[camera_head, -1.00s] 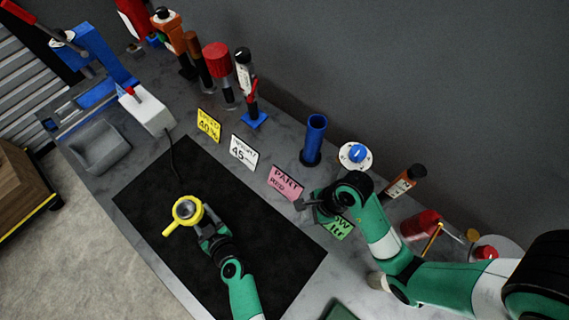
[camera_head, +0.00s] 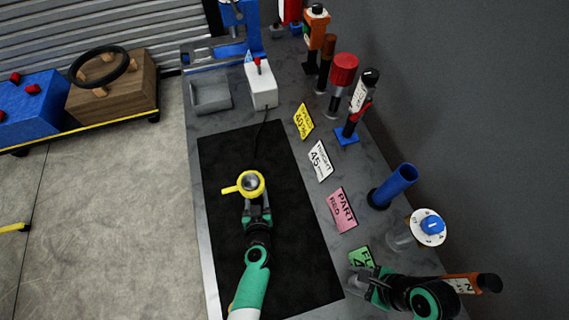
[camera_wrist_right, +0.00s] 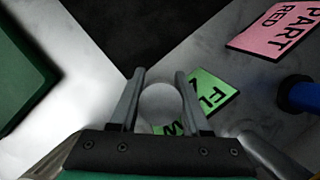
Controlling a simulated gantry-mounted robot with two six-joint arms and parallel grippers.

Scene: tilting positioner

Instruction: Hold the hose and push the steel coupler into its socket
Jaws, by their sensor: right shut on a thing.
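My right gripper (camera_head: 362,286) is at the lower right of the head view, by the green card. In the right wrist view, its fingers (camera_wrist_right: 160,90) are shut on a round grey metal piece, which looks like the steel coupler (camera_wrist_right: 160,105). My left gripper (camera_head: 256,208) is over the black mat, right up against a yellow ring with a side tab and a grey round middle (camera_head: 250,183). I cannot tell if its fingers grip it or if this is the socket. A thin black line, perhaps the hose or a cable (camera_head: 258,140), runs from the white box toward the ring.
The black mat (camera_head: 225,150) lies mostly bare. Behind are a blue tube (camera_head: 393,186) and a dial (camera_head: 429,227). The white box (camera_head: 260,85) and grey tray (camera_head: 210,93) are farther back.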

